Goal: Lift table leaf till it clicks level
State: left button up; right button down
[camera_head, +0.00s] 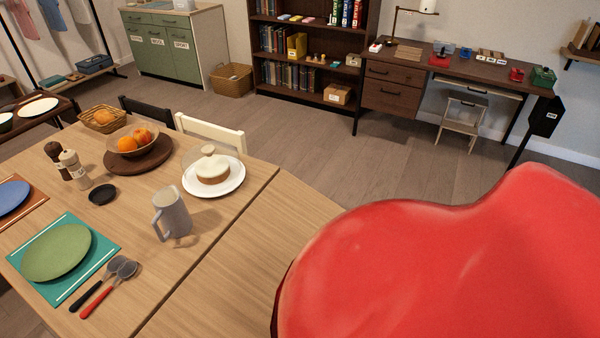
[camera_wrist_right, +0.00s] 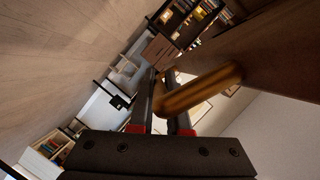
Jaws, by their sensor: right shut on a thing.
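The table leaf (camera_head: 235,255) is the light wood panel right of the dark seam in the head view. Its far edge bends downward from the line of the main tabletop (camera_head: 150,270), so it slopes down to the right rather than lying level. Its outer right part is hidden behind a large red shape close to the camera. The exact contact is hard to see. My left gripper is not in view.
The tabletop carries a grey mug (camera_head: 172,215) near the seam, a covered white plate (camera_head: 228,185), a fruit bowl (camera_head: 132,143), a green plate (camera_head: 57,252) and utensils (camera_head: 108,282). The leaf's visible surface is bare. Open floor (camera_head: 400,170) lies beyond, before the desk and bookcase.

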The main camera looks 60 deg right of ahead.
notch_tip(320, 180, up, 12)
jog(key=s+n+g+p, duration=0.1)
jog(key=p, duration=0.9)
jog(key=shift+s+d+r+n, duration=0.2)
jog(key=shift+s+n, duration=0.05)
jog(key=shift+n, duration=0.15)
jog(key=shift+r, duration=0.1)
jog(key=c, duration=1.2)
grip_release()
jog(key=o, duration=0.3)
jog(key=shift+a, duration=0.1)
